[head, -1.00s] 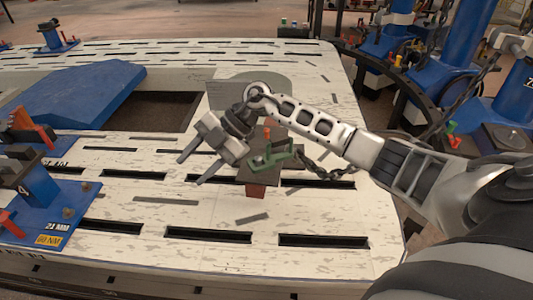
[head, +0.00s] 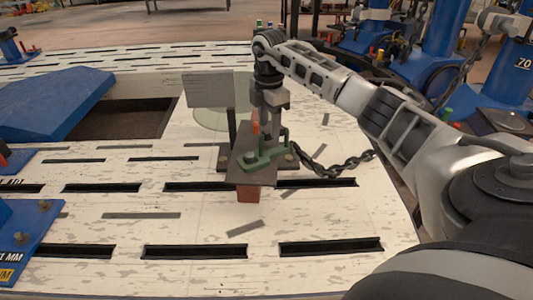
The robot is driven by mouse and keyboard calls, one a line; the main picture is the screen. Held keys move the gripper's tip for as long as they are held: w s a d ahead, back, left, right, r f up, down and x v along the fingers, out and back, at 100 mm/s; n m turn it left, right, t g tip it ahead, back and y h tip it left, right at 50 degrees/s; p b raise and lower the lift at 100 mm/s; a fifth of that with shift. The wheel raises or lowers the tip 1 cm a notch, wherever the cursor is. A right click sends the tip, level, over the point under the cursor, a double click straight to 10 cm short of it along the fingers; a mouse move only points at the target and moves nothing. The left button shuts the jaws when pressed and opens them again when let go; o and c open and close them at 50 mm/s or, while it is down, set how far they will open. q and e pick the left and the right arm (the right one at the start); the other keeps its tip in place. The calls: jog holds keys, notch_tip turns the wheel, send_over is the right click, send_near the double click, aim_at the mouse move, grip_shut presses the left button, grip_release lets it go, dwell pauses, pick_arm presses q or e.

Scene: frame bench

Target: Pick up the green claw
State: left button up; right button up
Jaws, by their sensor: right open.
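The green claw (head: 264,156) lies on a dark plate (head: 256,175) fixed on the white slotted bench. An orange-tipped part (head: 255,124) stands up at its back, and a dark chain (head: 335,166) runs from its right side. My right gripper (head: 271,133) points down just behind and above the claw, close to the orange part. Its fingers are seen nearly edge-on; it is open, and nothing shows held in it. Whether a finger touches the claw cannot be told. My left gripper is not in view.
A grey upright panel (head: 209,90) stands left of my right gripper. Blue fixtures (head: 31,240) sit at the left edge, and a blue sloped plate (head: 60,103) lies behind beside a dark opening (head: 122,119). Blue columns (head: 432,41) stand beyond the bench. The front bench surface is mostly clear.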

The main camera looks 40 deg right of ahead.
aim_at(266, 132)
jog(key=shift+w+f, duration=0.1)
jog(key=shift+f, duration=0.75)
jog(key=f, duration=0.2)
jog(key=f+b, duration=0.1)
jog(key=shift+w+a+f, duration=0.15)
jog(key=shift+w+f, duration=0.05)
jog(key=shift+f, duration=0.15)
jog(key=shift+f+b, duration=0.35)
jog(key=shift+f, duration=0.1)
jog(key=shift+c, duration=0.3)
grip_shut()
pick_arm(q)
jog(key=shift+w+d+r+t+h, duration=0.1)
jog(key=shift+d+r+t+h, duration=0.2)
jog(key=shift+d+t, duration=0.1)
pick_arm(e)
jog(key=shift+r, duration=0.15)
